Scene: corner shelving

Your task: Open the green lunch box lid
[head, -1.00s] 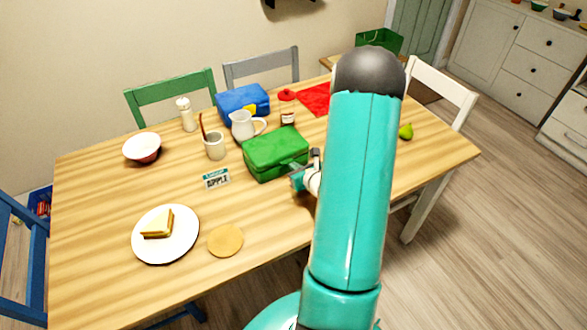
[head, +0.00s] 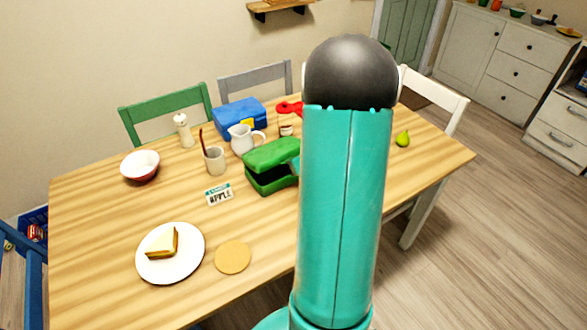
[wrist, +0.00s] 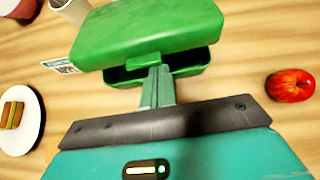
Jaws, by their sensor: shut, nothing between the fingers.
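The green lunch box (head: 270,183) stands on the wooden table, right of the APPLE card. Its lid (head: 271,153) is raised part way, with a dark gap between lid and base at the front. In the wrist view the lid (wrist: 150,28) tilts up over the dark inside of the base (wrist: 197,62). My gripper (wrist: 158,75) is shut and empty, its fingertips at the lid's front edge by the latch tab. I cannot tell how firmly they touch it. In the head view my arm hides the gripper and the box's right side.
A white jug (head: 241,139), a grey cup (head: 215,160) and a blue lunch box (head: 240,113) stand close behind and left. The APPLE card (head: 219,194) lies left. A red apple (wrist: 290,85) lies right in the wrist view. The table's front left holds a sandwich plate (head: 190,268).

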